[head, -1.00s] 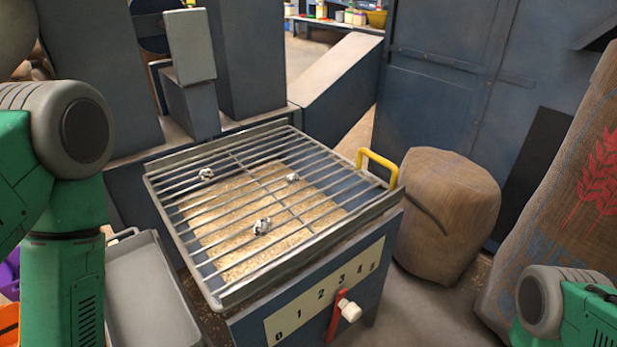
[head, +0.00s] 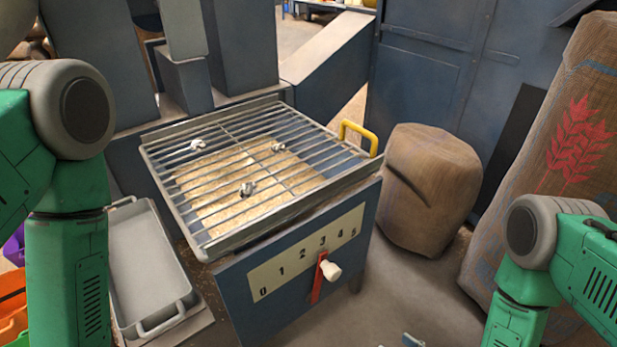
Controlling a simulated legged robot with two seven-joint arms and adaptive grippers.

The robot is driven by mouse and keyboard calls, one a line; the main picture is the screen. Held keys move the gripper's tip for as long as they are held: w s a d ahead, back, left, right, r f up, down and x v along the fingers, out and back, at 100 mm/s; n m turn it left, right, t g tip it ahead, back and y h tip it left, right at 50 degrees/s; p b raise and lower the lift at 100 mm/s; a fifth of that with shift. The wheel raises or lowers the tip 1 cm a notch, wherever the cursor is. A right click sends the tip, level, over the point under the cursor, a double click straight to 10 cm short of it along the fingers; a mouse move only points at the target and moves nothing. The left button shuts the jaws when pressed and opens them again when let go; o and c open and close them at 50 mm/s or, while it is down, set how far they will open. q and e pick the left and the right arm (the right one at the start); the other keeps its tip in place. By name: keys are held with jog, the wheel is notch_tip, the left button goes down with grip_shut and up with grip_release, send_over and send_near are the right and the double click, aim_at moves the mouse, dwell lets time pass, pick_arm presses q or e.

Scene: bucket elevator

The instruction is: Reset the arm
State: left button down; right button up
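My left arm comes in at the left edge, green with a grey joint, and its gripper is out of view. My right arm stands at the lower right, and its forearm runs out of the bottom of the picture. A small grey metal piece (head: 412,341) shows at the bottom edge left of that arm; I cannot tell what it is. The hopper (head: 310,290) stands in the middle, with a barred grate (head: 290,189) over grain. A red lever with a white knob (head: 331,271) sits near 3 on the numbered scale.
A grey tray (head: 140,262) with handles lies left of the hopper. A yellow handle (head: 361,134) sticks up at the grate's right corner. A brown sack (head: 433,185) and a tall printed sack (head: 545,160) stand to the right. Bare floor shows in front of them.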

jog(key=s+d+r+m+g+h, duration=0.1)
jog(key=s+d+r+g+h, duration=0.35)
jog(key=s, duration=0.35)
jog(key=s+d+r+m+g+h, duration=0.25)
jog(key=s+d+g, duration=0.2)
jog(key=s, duration=0.35)
notch_tip(320, 180, up, 13)
jog(key=p, duration=1.2)
jog(key=shift+a+f+n+g, duration=0.15)
jog(key=shift+a+n+g, duration=0.1)
jog(key=shift+n+g, duration=0.15)
dwell(4.2)
